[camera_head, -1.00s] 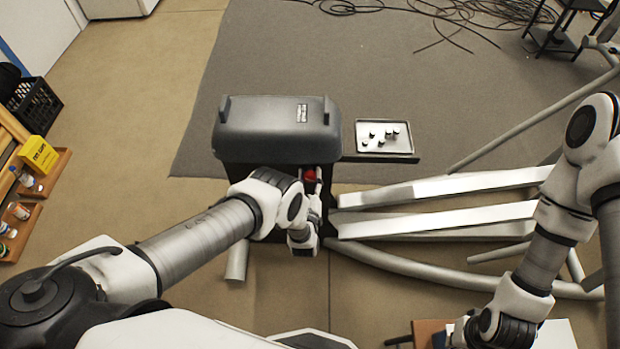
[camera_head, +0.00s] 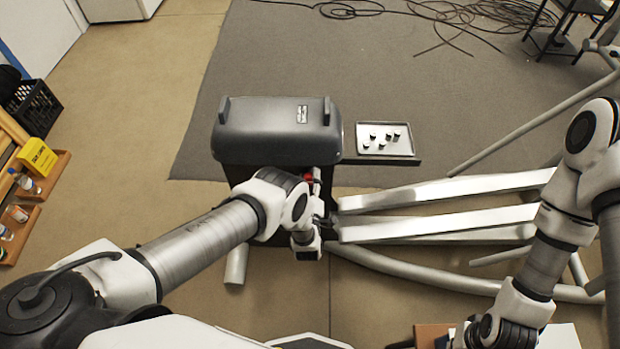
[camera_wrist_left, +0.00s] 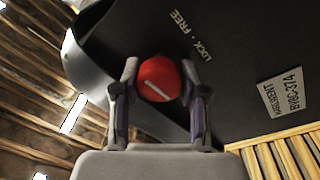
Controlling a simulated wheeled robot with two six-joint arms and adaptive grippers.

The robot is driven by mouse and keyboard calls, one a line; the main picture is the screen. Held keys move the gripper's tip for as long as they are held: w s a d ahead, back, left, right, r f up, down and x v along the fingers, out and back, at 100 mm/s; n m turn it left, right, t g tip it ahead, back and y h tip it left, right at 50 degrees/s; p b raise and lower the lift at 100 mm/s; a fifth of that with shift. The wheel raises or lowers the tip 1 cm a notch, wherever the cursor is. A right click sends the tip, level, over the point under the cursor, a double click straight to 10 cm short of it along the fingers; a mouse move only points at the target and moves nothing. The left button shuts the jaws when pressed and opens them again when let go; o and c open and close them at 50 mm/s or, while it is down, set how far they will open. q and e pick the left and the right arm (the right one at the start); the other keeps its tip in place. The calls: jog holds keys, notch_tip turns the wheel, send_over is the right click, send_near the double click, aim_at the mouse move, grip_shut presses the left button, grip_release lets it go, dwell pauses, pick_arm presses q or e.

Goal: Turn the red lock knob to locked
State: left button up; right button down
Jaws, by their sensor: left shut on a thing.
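The red lock knob (camera_wrist_left: 159,79) is round with a pale line across its face, and it sits on the dark machine housing (camera_wrist_left: 235,75). In the left wrist view my left gripper (camera_wrist_left: 160,82) has one finger on each side of the knob and is shut on it. The pale line runs at a slant. The words LOCK and FREE are printed on the housing beside the knob. In the head view only a bit of the red knob (camera_head: 308,178) shows past my left wrist. My right gripper does not show clearly; my right arm reaches down to the lower right edge.
A grey tray (camera_head: 413,152) with several small dark-topped pieces lies right of the machine's hood (camera_head: 270,130). White and grey rails (camera_head: 440,190) stretch to the right. A yellow box (camera_head: 38,156) and wooden racks stand at the left. Cables lie at the back.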

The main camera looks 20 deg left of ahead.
pick_arm(q)
jog(key=o, duration=1.2)
jog(key=shift+c, duration=0.2)
jog(key=v, duration=1.2)
jog(key=shift+w, duration=0.1)
